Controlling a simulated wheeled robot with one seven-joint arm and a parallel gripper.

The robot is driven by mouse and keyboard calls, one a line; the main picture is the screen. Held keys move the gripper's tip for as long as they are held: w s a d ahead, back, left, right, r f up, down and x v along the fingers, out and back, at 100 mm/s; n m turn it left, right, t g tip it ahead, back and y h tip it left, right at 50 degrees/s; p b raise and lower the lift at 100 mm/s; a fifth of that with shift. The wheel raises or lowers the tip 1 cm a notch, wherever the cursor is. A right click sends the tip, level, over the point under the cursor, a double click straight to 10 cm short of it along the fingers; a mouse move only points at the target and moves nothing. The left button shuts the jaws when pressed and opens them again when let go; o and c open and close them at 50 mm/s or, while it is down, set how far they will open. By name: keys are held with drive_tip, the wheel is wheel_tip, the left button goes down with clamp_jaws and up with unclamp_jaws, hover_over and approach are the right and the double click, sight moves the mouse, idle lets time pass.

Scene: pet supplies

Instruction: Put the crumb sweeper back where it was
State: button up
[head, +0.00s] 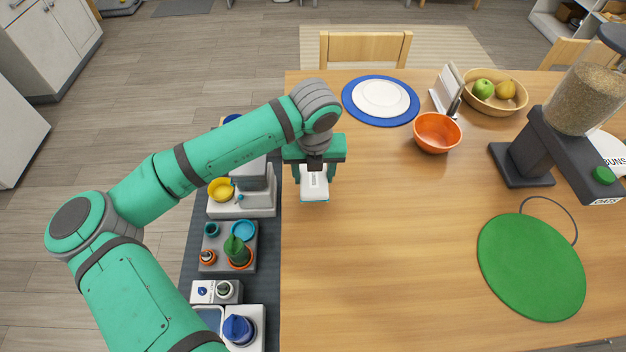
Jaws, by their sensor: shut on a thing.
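The crumb sweeper (314,189) appears as a small white block with a grey slot on top and a teal lower edge. My gripper (315,176) is shut on it from above, with a green finger at either side. They are over the left part of the wooden table (400,260), close to its left edge. I cannot tell whether the sweeper touches the tabletop. My arm and gripper hide part of the table behind it.
Left of the table, a dark strip (270,300) holds grey trays with small items. An orange bowl (438,132), blue plate (351,106), fruit bowl (517,100), green round mat (530,268) and grain dispenser (540,140) stand on the table. The front middle is clear.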

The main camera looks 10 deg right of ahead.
sight(313, 182)
drive_tip(key=shift+w+f, duration=0.15)
drive_tip(key=shift+f, duration=0.75)
drive_tip(key=shift+w+f, duration=0.1)
drive_tip(key=shift+f, duration=0.8)
drive_tip(key=shift+f, duration=0.15)
drive_tip(key=o, duration=1)
drive_tip(key=r, duration=0.4)
drive_tip(key=s+r, duration=0.1)
drive_tip(key=r, duration=0.7)
drive_tip(key=shift+s+a+r, duration=0.1)
drive_tip(key=shift+s+a, duration=0.15)
drive_tip(key=shift+s, duration=0.15)
